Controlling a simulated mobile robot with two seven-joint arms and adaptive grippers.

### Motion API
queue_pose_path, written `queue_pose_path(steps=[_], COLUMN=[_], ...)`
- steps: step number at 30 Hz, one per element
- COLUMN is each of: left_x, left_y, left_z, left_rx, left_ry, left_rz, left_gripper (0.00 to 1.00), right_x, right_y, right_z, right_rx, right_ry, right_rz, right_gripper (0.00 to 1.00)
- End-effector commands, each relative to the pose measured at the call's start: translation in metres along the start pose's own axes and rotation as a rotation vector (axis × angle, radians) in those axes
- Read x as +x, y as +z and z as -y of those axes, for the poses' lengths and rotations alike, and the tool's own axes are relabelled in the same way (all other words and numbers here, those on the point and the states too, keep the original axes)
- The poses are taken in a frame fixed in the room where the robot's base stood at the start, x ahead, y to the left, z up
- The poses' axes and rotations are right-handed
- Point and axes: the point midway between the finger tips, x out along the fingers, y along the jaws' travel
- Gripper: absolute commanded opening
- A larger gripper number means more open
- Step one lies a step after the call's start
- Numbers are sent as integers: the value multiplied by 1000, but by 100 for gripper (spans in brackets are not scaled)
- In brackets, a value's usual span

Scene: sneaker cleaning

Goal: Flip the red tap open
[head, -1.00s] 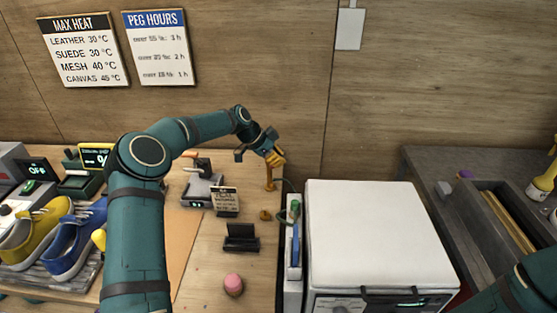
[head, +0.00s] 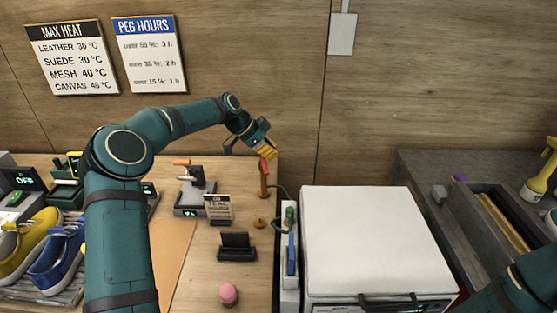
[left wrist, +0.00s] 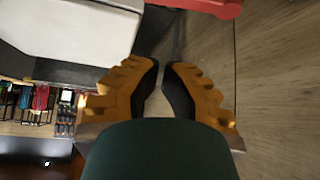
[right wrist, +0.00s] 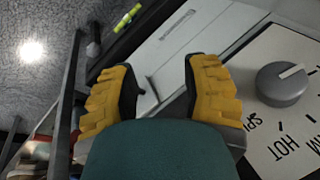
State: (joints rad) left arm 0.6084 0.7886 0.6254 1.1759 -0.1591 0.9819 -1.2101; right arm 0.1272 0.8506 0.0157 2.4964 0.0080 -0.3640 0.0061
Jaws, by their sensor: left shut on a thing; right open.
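The red tap (head: 263,165) shows in the head view as a small red lever atop a thin orange-brown post, near the workbench's right edge. My left gripper (head: 266,152) is at the top of this lever, its yellow fingers closed together on it. The lever stands upright below the fingertips; its upper end is hidden by them. In the left wrist view my left gripper's fingertips (left wrist: 163,70) nearly meet, and I cannot make out the lever between them. My right gripper (right wrist: 160,82) is open and empty in the right wrist view, beside a panel with a grey dial (right wrist: 283,84).
A white-lidded machine (head: 370,240) stands right of the tap, with a green-capped item (head: 290,215) at its left side. A small sign (head: 218,208), a dark stand (head: 236,247) and a pink object (head: 229,294) are on the bench. Sneakers (head: 55,255) sit at left.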

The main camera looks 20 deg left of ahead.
Motion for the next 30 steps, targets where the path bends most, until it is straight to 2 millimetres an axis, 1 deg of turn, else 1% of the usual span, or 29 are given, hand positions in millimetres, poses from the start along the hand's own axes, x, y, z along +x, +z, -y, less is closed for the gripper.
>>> queue_pose_path(steps=[1,3,9,30], left_x=[-9,-18,-31,-32], left_y=[0,0,0,1], left_z=[0,0,-1,-1], left_rx=[0,0,0,0], left_ry=[0,0,2,3], left_rz=[1,0,0,1], left_gripper=[0,0,0,0], right_x=[-1,-1,-2,-1], right_y=[0,-1,-2,-2], right_z=[0,0,1,1], right_rx=[0,1,1,1], right_ry=[0,0,0,0], right_rz=[-1,-2,-3,-4], right_gripper=[47,47,47,47])
